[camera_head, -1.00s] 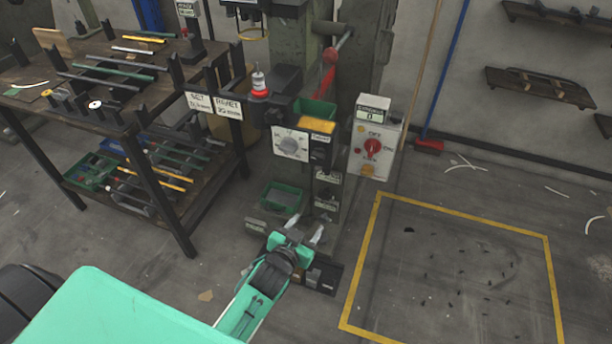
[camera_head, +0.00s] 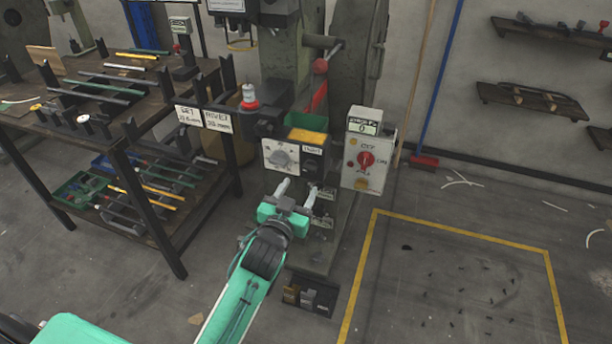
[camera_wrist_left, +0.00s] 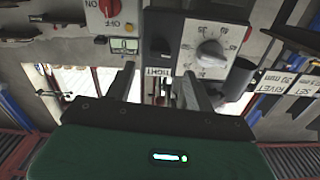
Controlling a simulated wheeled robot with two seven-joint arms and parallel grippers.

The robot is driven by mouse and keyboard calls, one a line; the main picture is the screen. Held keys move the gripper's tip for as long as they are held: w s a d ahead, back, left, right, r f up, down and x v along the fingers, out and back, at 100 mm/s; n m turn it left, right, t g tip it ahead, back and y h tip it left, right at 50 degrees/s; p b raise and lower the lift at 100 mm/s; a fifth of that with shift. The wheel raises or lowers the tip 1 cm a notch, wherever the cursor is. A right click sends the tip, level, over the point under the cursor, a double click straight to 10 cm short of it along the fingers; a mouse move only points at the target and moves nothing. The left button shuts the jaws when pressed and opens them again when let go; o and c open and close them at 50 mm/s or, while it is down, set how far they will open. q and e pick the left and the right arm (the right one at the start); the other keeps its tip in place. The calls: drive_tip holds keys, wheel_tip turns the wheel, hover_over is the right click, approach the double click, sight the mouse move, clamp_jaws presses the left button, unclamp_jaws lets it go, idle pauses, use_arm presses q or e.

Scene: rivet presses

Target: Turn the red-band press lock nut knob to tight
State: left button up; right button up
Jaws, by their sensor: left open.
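The press (camera_head: 292,70) stands in the middle of the head view, with a red band (camera_head: 250,104) on the fitting at its left. Its front carries a white plate with a grey dial knob (camera_head: 281,157); the wrist view shows this knob (camera_wrist_left: 211,53) with numbers around it. Right of the plate is a dark block with a small label (camera_head: 312,150), which reads TIGHT upside down in the wrist view (camera_wrist_left: 158,71). I cannot make out the lock nut knob clearly. My left gripper (camera_head: 298,186) is open and empty, just below the plate and block, its fingers (camera_wrist_left: 158,86) pointing at them.
A switch box with a red rotary switch (camera_head: 366,159) is right of the press. A workbench (camera_head: 115,125) with rods and bins is at left. The yellow-outlined floor area (camera_head: 460,232) at right is mostly clear.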

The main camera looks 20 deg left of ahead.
sight(308, 171)
use_arm(q)
drive_tip(key=shift+w+d, duration=0.1)
drive_tip(key=shift+w, duration=3.05)
use_arm(e)
drive_tip(key=shift+w+a, duration=0.25)
drive_tip(key=shift+a, duration=0.05)
use_arm(q)
drive_tip(key=shift+c, duration=0.4)
